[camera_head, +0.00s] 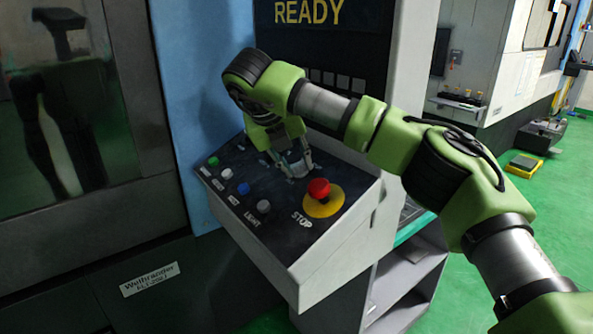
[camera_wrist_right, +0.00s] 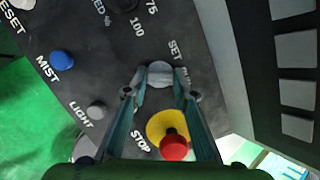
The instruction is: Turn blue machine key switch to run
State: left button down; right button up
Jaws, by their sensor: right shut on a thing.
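The key switch is a small grey round part (camera_wrist_right: 160,72) on the dark control panel (camera_head: 262,222). It sits beside a "SET" label, whose other lettering is partly covered by my finger. My right gripper (camera_head: 297,168) reaches down onto the panel from above, behind the red stop button. In the right wrist view its two fingers (camera_wrist_right: 160,84) stand on either side of the grey switch and are shut on it. The gripper mostly hides the switch in the head view. I cannot read the switch's position. My left gripper is not in view.
A red stop button (camera_head: 319,188) on a yellow disc (camera_head: 334,204) is close to my right gripper. Blue (camera_head: 243,188), green (camera_head: 213,161) and grey (camera_head: 263,206) buttons lie to its left. A screen reading "READY" (camera_head: 308,13) stands behind the panel.

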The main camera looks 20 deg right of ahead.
jog(key=shift+m, duration=0.3)
jog(key=o, duration=1.1)
jog(key=v, duration=1.2)
jog(key=shift+a, duration=0.1)
jog(key=shift+f, duration=0.1)
